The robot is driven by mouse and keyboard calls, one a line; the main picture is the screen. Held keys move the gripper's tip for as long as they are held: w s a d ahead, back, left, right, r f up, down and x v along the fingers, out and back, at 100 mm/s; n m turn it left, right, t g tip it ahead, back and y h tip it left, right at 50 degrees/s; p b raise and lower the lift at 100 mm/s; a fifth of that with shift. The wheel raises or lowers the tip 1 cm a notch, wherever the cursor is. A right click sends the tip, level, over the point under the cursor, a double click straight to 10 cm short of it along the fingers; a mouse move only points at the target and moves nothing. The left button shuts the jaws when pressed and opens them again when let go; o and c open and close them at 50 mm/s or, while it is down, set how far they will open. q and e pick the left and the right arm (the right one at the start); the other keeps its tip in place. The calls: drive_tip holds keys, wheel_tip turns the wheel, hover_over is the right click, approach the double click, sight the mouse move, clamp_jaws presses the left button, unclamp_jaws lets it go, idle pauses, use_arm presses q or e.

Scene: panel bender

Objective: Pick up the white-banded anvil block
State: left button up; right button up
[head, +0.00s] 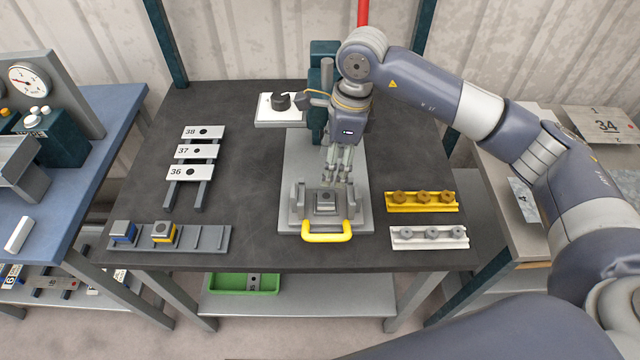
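A grey anvil block (326,202) with a dark spot on top sits in the grey fixture (297,222) at the middle of the table, behind a yellow handle (327,236). I cannot make out the colour of any band on it, and no other block shows a clear white band. My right gripper (338,181) points down just above and behind this block, with no object visible in it. Its fingers look close together, but their opening is unclear. My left gripper is not in view.
A grey rack (208,240) at front left holds a blue-banded block (122,232) and a yellow-banded block (163,233); its right slots are empty. Numbered plates (195,151) stand behind it. Yellow (421,208) and white (428,243) knob strips lie right of the fixture.

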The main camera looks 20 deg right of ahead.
sight(327, 196)
drive_tip(key=shift+s+a+f+p, duration=0.1)
drive_tip(key=shift+s+f+p, duration=0.15)
drive_tip(key=shift+f, duration=0.25)
drive_tip(key=shift+s+a+f+p, duration=0.15)
drive_tip(key=shift+s+f, duration=0.15)
drive_tip(key=shift+f, duration=0.2)
wheel_tip(327, 196, down, 3)
drive_tip(key=shift+a+r+p, duration=0.1)
drive_tip(key=shift+r+p, duration=0.1)
drive_tip(key=shift+p, duration=0.1)
drive_tip(key=shift+w+f+p, duration=0.1)
drive_tip(key=shift+f+p, duration=0.2)
drive_tip(key=shift+f, duration=0.05)
drive_tip(key=f, duration=0.1)
drive_tip(key=f+p, duration=0.2)
drive_tip(key=shift+a+f, duration=0.15)
drive_tip(key=shift+a, duration=0.1)
drive_tip(key=shift+f, duration=0.35)
drive_tip(key=shift+w+f, duration=0.1)
drive_tip(key=shift+f, duration=0.15)
drive_tip(key=shift+a+f, duration=0.1)
drive_tip(key=shift+c, duration=1.4)
drive_tip(key=c, duration=0.9)
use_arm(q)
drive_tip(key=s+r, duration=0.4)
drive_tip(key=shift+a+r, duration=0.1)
use_arm(e)
clamp_jaws()
